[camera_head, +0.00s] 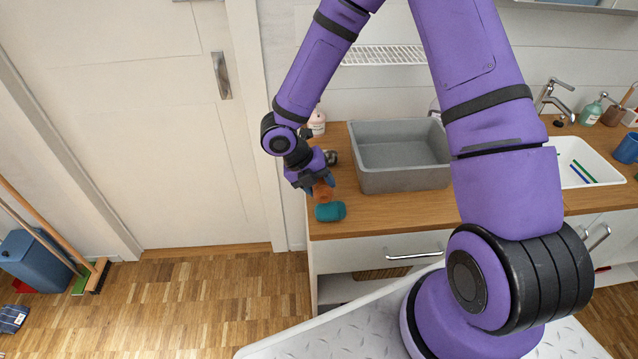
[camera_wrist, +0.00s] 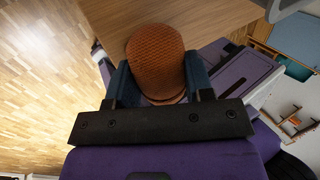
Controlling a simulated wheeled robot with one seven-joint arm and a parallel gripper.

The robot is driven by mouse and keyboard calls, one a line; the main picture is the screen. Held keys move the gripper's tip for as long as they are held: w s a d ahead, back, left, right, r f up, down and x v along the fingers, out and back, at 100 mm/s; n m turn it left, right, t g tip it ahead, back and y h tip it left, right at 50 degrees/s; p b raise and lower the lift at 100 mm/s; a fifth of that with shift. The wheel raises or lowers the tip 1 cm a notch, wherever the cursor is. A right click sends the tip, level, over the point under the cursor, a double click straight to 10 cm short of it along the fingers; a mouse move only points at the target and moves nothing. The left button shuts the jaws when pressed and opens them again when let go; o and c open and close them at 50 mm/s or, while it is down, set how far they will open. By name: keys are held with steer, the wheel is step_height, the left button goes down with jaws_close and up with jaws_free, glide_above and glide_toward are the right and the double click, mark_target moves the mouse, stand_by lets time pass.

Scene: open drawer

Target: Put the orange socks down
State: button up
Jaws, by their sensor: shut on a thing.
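The orange socks (camera_wrist: 155,55) are a rolled orange-brown bundle between the two fingers of my gripper (camera_wrist: 158,85) in the wrist view. In the head view my gripper (camera_head: 321,184) points down over the left end of the wooden counter (camera_head: 400,212), shut on the orange socks (camera_head: 323,191). The socks are partly hidden by the fingers there. I cannot tell whether they touch the counter. A teal rolled bundle (camera_head: 330,211) lies on the counter just in front of them, near the front left corner.
A grey bin (camera_head: 405,178) stands on the counter right of my gripper. A small dark object (camera_head: 331,157) and a bottle (camera_head: 317,122) are behind it. A white sink (camera_head: 585,165) is at the right. The counter strip before the bin is clear. A drawer handle (camera_head: 413,256) shows below.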

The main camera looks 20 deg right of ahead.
steer(key=shift+f, duration=0.55)
steer(key=o, duration=0.9)
steer(key=shift+r, duration=0.25)
steer(key=v, duration=1.2)
steer(key=shift+r, duration=0.4)
